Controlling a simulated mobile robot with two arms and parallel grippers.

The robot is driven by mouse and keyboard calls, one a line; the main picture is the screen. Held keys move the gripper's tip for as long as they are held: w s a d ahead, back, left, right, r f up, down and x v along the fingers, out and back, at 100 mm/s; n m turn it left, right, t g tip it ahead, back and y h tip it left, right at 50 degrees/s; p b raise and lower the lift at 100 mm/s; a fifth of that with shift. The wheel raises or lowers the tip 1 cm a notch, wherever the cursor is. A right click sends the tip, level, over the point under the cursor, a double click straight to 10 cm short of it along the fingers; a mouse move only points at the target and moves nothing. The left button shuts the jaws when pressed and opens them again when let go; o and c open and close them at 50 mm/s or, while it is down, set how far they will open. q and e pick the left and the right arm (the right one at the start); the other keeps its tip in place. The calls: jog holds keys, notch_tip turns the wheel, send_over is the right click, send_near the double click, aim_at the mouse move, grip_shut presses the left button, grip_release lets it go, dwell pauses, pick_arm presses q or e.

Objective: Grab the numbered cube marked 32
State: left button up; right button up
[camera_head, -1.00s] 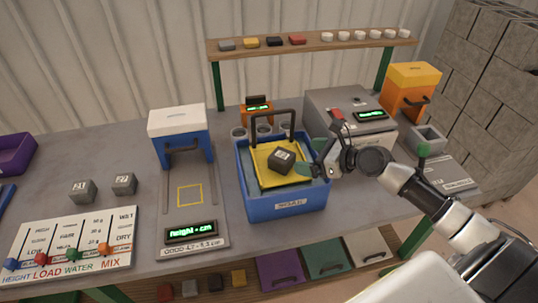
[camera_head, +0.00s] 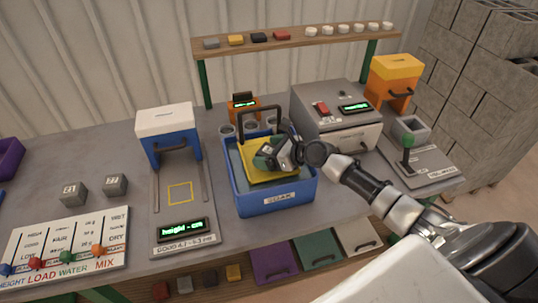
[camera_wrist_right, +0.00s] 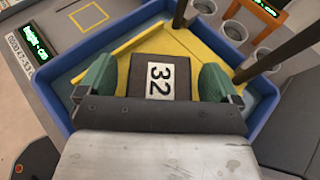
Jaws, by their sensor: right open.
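The dark grey cube marked 32 (camera_wrist_right: 157,80) lies on the yellow tray (camera_wrist_right: 187,44) inside the blue bin. In the right wrist view its white label faces up, between my two green fingertips. My right gripper (camera_wrist_right: 158,82) is open around the cube, with one fingertip on each side. In the head view my right gripper (camera_head: 272,152) is over the yellow tray (camera_head: 262,178) and hides most of the cube. Whether the fingertips touch the cube is hard to tell. My left gripper is not in view.
The blue bin (camera_head: 277,200) has a dark upright handle frame (camera_head: 260,110) rising from the tray. Two other grey cubes, one looking like 31 (camera_head: 74,192) and another (camera_head: 116,185), sit at left. A grey machine (camera_head: 335,125) and a green-knobbed lever (camera_head: 408,141) stand at right.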

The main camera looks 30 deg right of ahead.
jog(key=shift+s, duration=0.1)
jog(key=c, duration=1.2)
jog(key=shift+r, duration=0.1)
jog(key=shift+c, duration=0.3)
jog(key=shift+r, duration=0.1)
